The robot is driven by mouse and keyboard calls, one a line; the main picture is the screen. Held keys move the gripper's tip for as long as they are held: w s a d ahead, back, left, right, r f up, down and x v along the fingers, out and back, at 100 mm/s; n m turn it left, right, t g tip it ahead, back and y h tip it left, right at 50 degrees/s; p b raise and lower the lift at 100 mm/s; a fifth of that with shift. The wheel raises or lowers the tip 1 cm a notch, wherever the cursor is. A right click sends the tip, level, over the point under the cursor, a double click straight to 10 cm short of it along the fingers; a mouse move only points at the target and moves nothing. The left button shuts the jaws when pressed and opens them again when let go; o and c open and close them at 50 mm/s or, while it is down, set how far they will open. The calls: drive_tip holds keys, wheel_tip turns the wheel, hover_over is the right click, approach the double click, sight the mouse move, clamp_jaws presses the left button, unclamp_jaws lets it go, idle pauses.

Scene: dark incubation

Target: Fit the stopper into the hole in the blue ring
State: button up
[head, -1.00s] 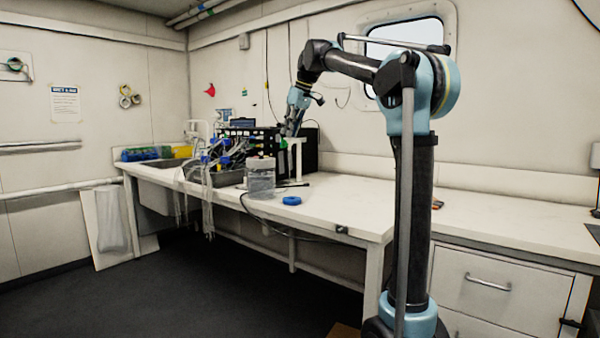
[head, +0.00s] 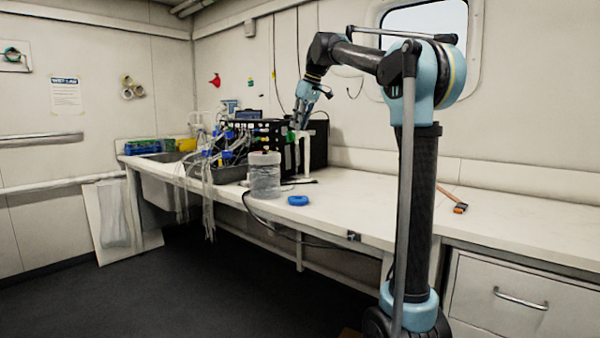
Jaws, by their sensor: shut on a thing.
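The blue ring (head: 298,200) lies flat on the white bench, to the right of a clear jar, with bare bench around it. My gripper (head: 297,124) is at the back of the bench, above and behind the ring, pointing down beside the black crate. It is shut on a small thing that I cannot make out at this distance. I cannot pick out the stopper for certain in the head view.
A clear jar (head: 264,176) stands left of the ring. A white stand (head: 306,154) and a black crate (head: 262,136) are near my gripper. Tubes and blue-capped items crowd the sink (head: 228,174). An orange-ended tool (head: 459,208) lies at right. The bench (head: 345,211) between is mostly clear.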

drive_tip(key=f, duration=2.3)
drive_tip(key=shift+s, duration=0.25)
drive_tip(key=shift+f, duration=1.4)
drive_tip(key=o, duration=0.8)
drive_tip(key=shift+d+r, duration=0.1)
drive_tip(key=shift+r, duration=0.05)
drive_tip(key=v, duration=1.1)
drive_tip(key=shift+d+r, duration=0.2)
drive_tip(key=shift+r, duration=0.1)
drive_tip(key=shift+s, duration=0.15)
